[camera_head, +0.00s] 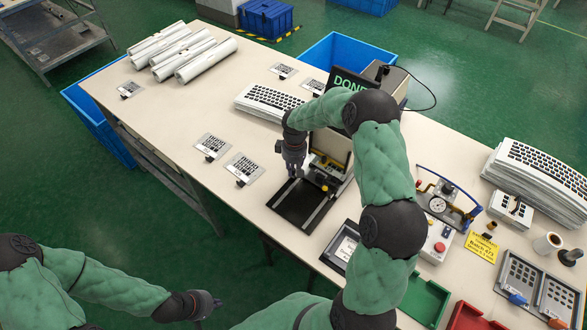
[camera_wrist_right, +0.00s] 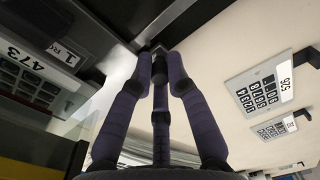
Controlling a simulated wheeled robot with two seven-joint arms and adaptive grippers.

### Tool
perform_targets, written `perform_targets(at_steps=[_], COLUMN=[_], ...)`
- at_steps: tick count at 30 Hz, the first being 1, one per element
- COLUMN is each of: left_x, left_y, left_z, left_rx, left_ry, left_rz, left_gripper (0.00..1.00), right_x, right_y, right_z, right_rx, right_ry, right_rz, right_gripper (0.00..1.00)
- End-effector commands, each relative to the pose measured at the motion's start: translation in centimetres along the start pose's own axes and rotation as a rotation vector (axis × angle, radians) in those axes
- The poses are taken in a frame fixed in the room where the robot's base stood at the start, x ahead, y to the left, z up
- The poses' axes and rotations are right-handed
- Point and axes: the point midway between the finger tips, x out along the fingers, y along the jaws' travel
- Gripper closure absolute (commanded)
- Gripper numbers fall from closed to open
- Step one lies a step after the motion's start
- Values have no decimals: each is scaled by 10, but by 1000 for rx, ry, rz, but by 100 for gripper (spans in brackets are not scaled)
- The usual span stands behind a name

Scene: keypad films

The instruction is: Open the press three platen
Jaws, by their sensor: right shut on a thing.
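A press (camera_head: 330,170) with a cream upper part, yellow parts and a dark base stands at the middle of the table. A dark plate with light rails (camera_head: 290,208) lies at its front. My right gripper (camera_head: 292,172) is at the press's left side. In the right wrist view its fingers (camera_wrist_right: 158,52) close together on a dark part of the press at the tips; the fingers hide most of it. A keypad panel marked 473 (camera_wrist_right: 35,75) shows at left there. My left gripper (camera_head: 210,303) is off the table at lower left, holding nothing visible.
Loose keypad films (camera_head: 243,168) lie left of the press. White rolls (camera_head: 180,50) lie at the far left and a keypad stack (camera_head: 535,180) at right. A DONE screen (camera_head: 350,84) stands behind. A control box (camera_head: 437,243) and green tray (camera_head: 425,300) are at right.

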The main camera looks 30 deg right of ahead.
Motion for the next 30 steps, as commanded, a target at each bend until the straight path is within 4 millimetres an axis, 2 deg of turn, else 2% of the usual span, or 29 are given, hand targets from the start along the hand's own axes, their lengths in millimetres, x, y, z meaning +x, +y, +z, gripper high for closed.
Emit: perform_targets(at_steps=[5,12,16,21,29,30], left_x=[0,3,6,6,6,6], left_y=[0,-1,-2,-2,-2,-2], left_z=[0,0,0,0,0,0], left_rx=[0,0,0,0,0,0], left_ry=[0,0,0,0,0,0], left_rz=[0,0,0,0,0,0], left_gripper=[100,100,100,100,100,100], right_x=[1,4,5,6,6,6], right_y=[-33,-103,-129,-143,-143,-143], right_z=[5,16,20,23,24,24], right_rx=[-7,-8,-6,-2,0,0], right_ry=[-5,-4,-2,-3,-3,-3], right_rz=[-3,-3,-2,-2,-1,-1], right_gripper=[100,100,100,100,100,80])
